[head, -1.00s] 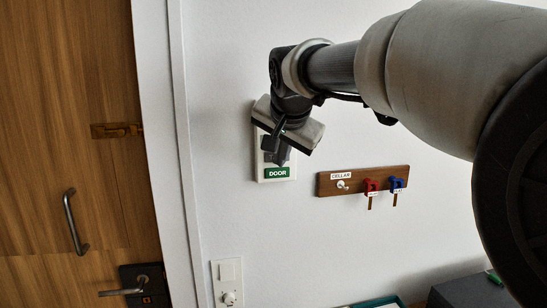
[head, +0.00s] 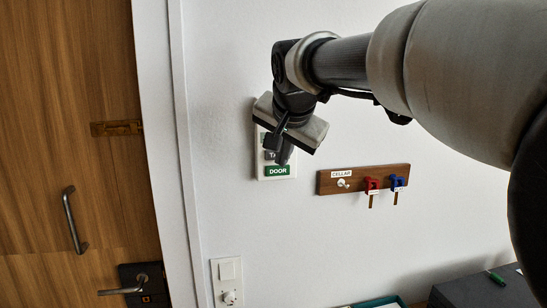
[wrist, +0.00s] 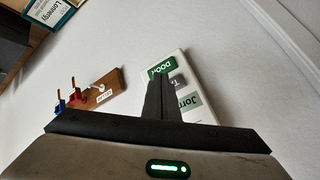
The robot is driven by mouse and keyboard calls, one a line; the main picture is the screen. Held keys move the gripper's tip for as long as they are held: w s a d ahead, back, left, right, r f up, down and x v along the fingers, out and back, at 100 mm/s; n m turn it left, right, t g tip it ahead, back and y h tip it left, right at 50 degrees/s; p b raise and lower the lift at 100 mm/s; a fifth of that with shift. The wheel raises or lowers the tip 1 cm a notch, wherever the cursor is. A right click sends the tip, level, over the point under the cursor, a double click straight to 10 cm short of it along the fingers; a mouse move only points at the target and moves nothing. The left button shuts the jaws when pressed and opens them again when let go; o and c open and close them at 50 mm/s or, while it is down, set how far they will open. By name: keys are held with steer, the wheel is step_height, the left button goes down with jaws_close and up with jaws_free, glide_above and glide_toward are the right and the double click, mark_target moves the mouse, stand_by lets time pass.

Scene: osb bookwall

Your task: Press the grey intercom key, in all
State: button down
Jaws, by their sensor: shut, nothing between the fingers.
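The intercom (head: 258,170) is a white upright panel on the wall, with a green DOOR label (head: 277,171) at its lower end. A grey key (head: 270,155) with a partly hidden "T" label shows just above that label, beside my fingers. In the wrist view the grey key (wrist: 179,83) sits between the green DOOR label (wrist: 161,66) and a pale green name label (wrist: 188,101). My gripper (head: 284,160) is shut and empty, in front of the panel's right side. Its fingertips (wrist: 159,77) overlap the panel's edge in the wrist view; I cannot tell whether they touch it. My gripper hides the panel's upper part.
A wooden key rack (head: 326,184) labelled CELLAR, with red (head: 371,184) and blue (head: 398,181) tagged keys, hangs to the right. A light switch and socket plate (head: 227,283) is below. A wooden door (head: 60,160) stands left. The wall between is bare.

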steer(key=s+b, duration=0.1)
steer(key=s, duration=0.1)
steer(key=s+d+b, duration=0.1)
steer(key=s, duration=0.2)
stand_by(0.4)
steer(key=shift+w, duration=0.1)
stand_by(0.3)
steer(key=s+d+f+n+g+p, duration=0.1)
steer(key=s+d+f+n, duration=0.2)
steer(key=s+f, duration=0.6)
steer(key=s+d+f+n+g+h, duration=0.1)
steer(key=s+d+f, duration=0.6)
steer(key=s, duration=0.8)
step_height(320, 180, down, 3)
steer(key=shift+d+r+n+g+p, duration=0.2)
steer(key=shift+n+g+p, duration=0.3)
steer(key=shift+n, duration=0.6)
